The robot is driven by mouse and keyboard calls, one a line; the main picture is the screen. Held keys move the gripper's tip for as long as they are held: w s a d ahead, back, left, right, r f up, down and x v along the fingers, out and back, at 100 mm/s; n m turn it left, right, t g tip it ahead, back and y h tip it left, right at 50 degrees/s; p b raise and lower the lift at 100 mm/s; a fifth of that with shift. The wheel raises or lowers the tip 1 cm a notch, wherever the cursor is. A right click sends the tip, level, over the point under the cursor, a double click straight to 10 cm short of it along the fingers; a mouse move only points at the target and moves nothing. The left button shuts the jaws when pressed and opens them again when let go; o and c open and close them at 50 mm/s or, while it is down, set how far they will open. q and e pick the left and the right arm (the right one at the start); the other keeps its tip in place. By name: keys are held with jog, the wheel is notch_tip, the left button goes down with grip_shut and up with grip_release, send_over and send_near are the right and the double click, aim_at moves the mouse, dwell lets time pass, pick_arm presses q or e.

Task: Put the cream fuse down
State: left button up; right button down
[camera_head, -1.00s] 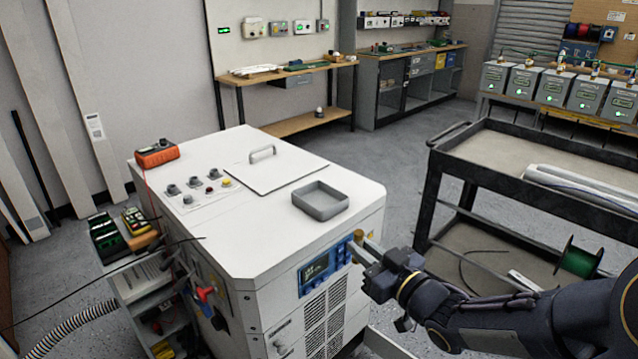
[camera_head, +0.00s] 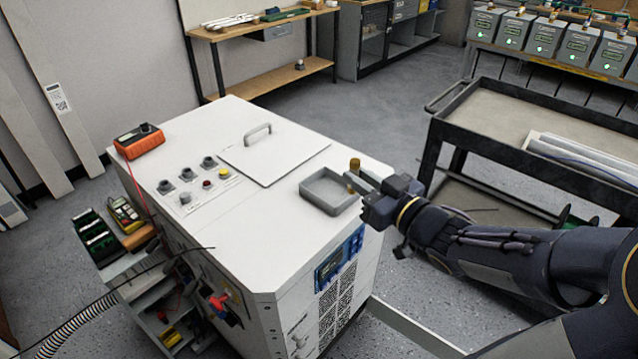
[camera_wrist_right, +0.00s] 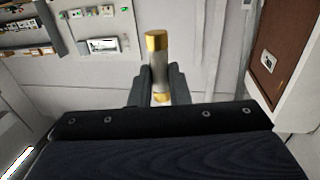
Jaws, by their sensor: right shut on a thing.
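The cream fuse (camera_wrist_right: 158,68) has a pale body and brass end caps and stands upright between the fingers of my right gripper (camera_wrist_right: 157,85) in the right wrist view. In the head view my right gripper (camera_head: 362,186) is shut on the fuse (camera_head: 354,166), whose brass top shows. The gripper is at the right edge of the open grey tray (camera_head: 322,197), which sits on the white cabinet's top (camera_head: 235,230). I cannot tell whether the fuse is over the tray or just beside it. My left gripper is not in view.
A hatch with a handle (camera_head: 258,133), knobs and an orange meter (camera_head: 139,140) are on the cabinet's top. A black cart (camera_head: 500,135) stands at the right. The cabinet's front top is clear.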

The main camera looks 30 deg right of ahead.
jog(key=w+f, duration=0.3)
jog(key=w, duration=0.1)
jog(key=w+f+b, duration=0.1)
jog(key=w+f, duration=0.2)
jog(key=w, duration=0.1)
jog(key=w+f, duration=0.3)
jog(key=w, duration=0.1)
jog(key=shift+w+d, duration=0.3)
jog(key=shift+w, duration=0.05)
jog(key=shift+w+f, duration=0.2)
jog(key=shift+f, duration=0.15)
jog(key=shift+f+b, duration=0.35)
jog(key=shift+f, duration=1.2)
jog(key=shift+f+b, duration=0.2)
jog(key=shift+b, duration=0.1)
jog(key=c, duration=1.4)
grip_release()
jog(key=shift+r, duration=0.1)
jog(key=shift+o, duration=0.2)
